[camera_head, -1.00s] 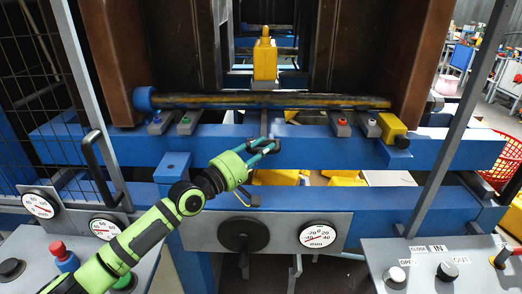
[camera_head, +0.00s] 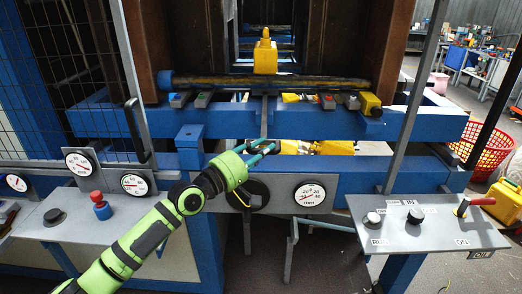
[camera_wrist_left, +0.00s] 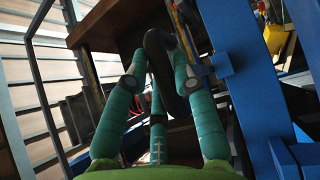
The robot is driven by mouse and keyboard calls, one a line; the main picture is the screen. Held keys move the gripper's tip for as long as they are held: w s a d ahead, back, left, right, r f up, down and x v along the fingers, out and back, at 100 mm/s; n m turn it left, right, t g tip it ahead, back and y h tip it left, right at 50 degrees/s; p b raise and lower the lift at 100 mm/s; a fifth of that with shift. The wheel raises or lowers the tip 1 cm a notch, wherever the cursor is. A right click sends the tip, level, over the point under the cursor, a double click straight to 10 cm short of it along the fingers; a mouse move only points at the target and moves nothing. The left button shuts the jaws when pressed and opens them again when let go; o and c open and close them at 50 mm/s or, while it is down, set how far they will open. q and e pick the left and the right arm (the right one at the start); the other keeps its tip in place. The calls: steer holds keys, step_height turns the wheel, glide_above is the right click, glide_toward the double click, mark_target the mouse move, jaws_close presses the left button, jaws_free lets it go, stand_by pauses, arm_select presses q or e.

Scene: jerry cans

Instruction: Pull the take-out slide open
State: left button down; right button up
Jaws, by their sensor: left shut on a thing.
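My left gripper (camera_head: 264,150) is shut on the dark handle of the take-out slide, in front of the blue machine frame. The slide shows as a narrow grey bar (camera_head: 264,118) running from below a yellow jerry can (camera_head: 265,56) across the upper blue beam to my fingers. In the left wrist view, the dark rounded handle (camera_wrist_left: 158,62) lies between the teal fingers. My fingers partly hide the handle in the head view. The jerry can stands upright behind the dark roller bar. My right gripper is not in view.
Blue beams (camera_head: 410,122) cross the machine's front. A control panel (camera_head: 425,222) juts out at right, another panel (camera_head: 90,222) at left. A red basket (camera_head: 487,150) and a yellow can (camera_head: 505,200) stand at right. The floor in front is open.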

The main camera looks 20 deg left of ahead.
arm_select(q)
steer(key=shift+s+d, duration=0.1)
steer(key=shift+s, duration=0.05)
steer(key=c, duration=1)
jaws_free()
steer(key=shift+w, duration=0.2)
steer(key=shift+s, duration=0.1)
steer(key=v, duration=1.2)
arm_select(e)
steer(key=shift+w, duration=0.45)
